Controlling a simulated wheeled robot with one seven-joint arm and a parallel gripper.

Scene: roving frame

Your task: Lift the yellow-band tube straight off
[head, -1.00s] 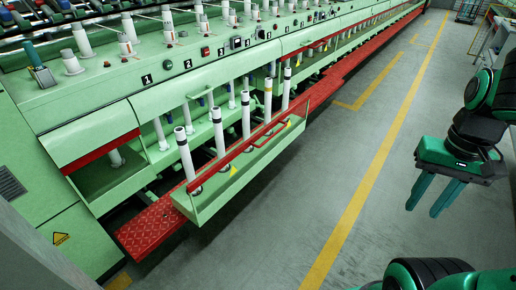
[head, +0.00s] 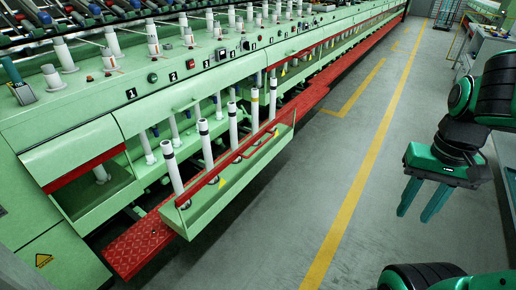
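The yellow-band tube (head: 254,112) is a white upright tube with a yellow band near its top. It stands in a row of several white tubes in the green open tray (head: 215,203) on the machine's front. The other tubes in the row, such as the nearest one (head: 173,172), have dark bands. The tube's foot is partly hidden behind the tray's front and red rail. My gripper (head: 423,204) is at the right over the grey floor, fingers pointing down and apart, with nothing between them. It is well to the right of the tubes.
The long green machine (head: 100,110) fills the left side, with more tubes and numbered positions above. A red step (head: 140,243) runs along its foot. The grey aisle floor (head: 300,200) with a yellow line (head: 348,205) is clear. A bench (head: 492,45) stands at the far right.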

